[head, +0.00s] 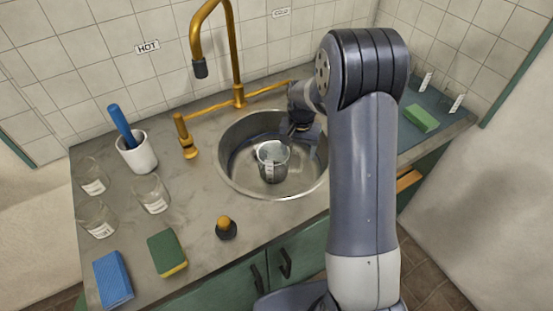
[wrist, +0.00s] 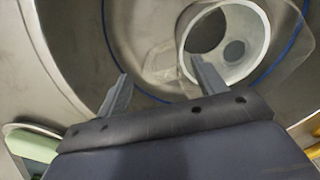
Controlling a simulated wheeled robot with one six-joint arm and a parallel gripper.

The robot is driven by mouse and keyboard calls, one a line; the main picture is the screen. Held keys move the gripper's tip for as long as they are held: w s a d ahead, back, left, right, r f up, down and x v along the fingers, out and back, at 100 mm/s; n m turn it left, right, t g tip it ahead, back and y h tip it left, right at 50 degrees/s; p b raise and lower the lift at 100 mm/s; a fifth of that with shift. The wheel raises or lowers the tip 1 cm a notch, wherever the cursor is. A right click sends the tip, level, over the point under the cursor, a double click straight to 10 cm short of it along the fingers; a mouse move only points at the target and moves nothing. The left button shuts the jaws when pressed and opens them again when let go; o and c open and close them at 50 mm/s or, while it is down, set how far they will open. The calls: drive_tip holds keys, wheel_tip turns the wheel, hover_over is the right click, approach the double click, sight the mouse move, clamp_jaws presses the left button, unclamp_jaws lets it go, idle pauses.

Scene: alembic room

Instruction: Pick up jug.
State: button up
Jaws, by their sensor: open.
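In the wrist view my gripper (wrist: 158,76) is open, with nothing held. Its right finger overlaps the jug's edge in the picture; I cannot tell whether they touch.
A brass faucet (head: 238,95) rises behind the sink. Several glass beakers (head: 151,194), a white cup (head: 138,157) with a blue-handled tool, and sponges (head: 166,252) stand on the counter at left. A yellow-topped knob (head: 226,228) is in front. A green block (head: 422,118) lies right.

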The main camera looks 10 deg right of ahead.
drive_tip(key=shift+f, duration=1)
clamp_jaws()
drive_tip(key=shift+r, duration=0.1)
